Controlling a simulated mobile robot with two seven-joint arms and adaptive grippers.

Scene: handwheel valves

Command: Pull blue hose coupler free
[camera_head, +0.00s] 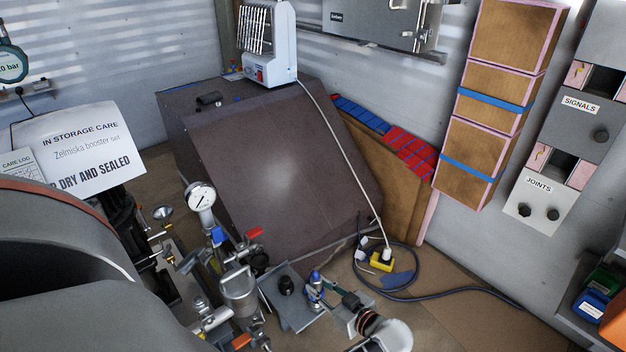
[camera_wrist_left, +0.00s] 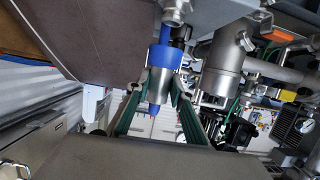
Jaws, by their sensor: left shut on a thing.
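The blue hose coupler (camera_head: 315,281) is a small blue and silver piece beside a grey plate with a black knob, low in the middle of the head view. In the left wrist view the coupler (camera_wrist_left: 163,66) shows a blue collar, a silver body and a blue end. My left gripper (camera_head: 325,291) is shut on it; the green finger pads (camera_wrist_left: 160,98) lie on both sides of the silver body. A silver fitting (camera_wrist_left: 176,12) is in line with the collar; I cannot tell whether they are joined. My right gripper is not in view.
A pressure gauge (camera_head: 201,197), red-handled valves and pipes crowd the left of the coupler. The grey plate (camera_head: 290,312) is close by. A yellow socket block (camera_head: 382,262) with a looped cable lies on the floor to the right.

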